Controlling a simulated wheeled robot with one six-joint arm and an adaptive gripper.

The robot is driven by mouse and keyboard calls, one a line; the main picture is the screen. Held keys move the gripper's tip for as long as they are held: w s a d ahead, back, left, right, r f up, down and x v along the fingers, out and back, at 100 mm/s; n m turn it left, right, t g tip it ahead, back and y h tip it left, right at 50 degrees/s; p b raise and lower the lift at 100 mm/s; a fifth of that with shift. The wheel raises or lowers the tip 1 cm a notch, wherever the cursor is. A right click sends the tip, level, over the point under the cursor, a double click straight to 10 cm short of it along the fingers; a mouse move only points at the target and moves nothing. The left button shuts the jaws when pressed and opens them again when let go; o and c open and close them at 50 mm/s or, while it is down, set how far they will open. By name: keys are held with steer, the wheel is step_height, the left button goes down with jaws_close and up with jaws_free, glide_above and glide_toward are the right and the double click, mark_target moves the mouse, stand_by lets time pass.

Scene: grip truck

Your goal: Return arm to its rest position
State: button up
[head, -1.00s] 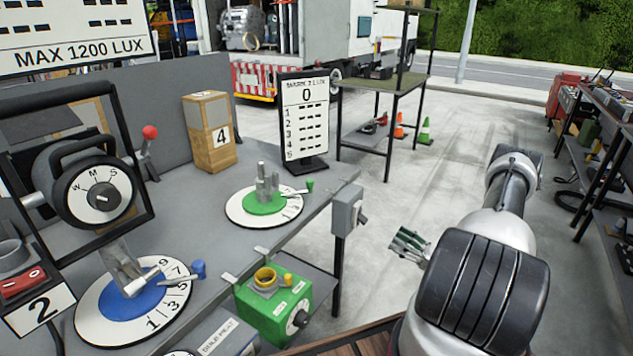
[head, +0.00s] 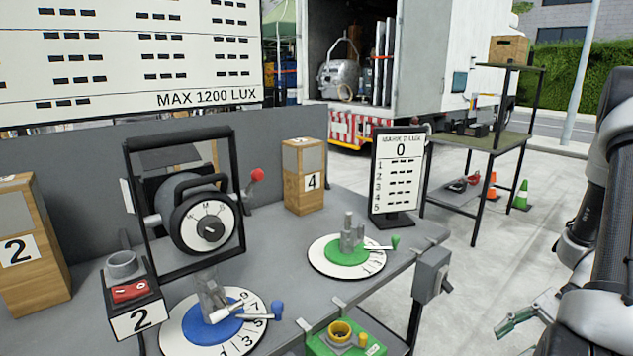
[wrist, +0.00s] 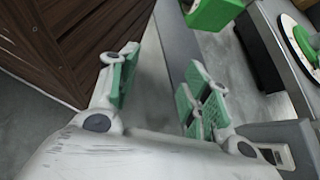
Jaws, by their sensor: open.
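My gripper (head: 527,315) is at the right of the head view, beside the bench and partly cut off from sight by my own arm links. In the wrist view my gripper (wrist: 162,88) has its green-padded fingers spread apart with nothing between them. Grey floor shows through the gap. My arm is folded along the right edge of the head view, clear of the grey bench (head: 270,262).
In the wrist view brown slats (wrist: 65,40) are close on the left.

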steer(key=s+a+r+n+t+h, duration=0.1)
steer(key=a+r+n+t+h, duration=0.1)
steer(key=r, duration=0.7)
steer(key=s+a+r+n+t+h, duration=0.2)
steer(key=r+n+h, duration=0.3)
steer(key=r, duration=0.5)
steer(key=s+a+r+n+t+h, duration=0.1)
steer(key=a+r+n+t+h, duration=0.1)
steer(key=r+n, duration=0.5)
step_height(320, 180, up, 3)
steer(key=shift+s+a+f+h, duration=0.2)
steer(key=shift+s+a+h, duration=0.2)
steer(key=shift+a+h, duration=0.55)
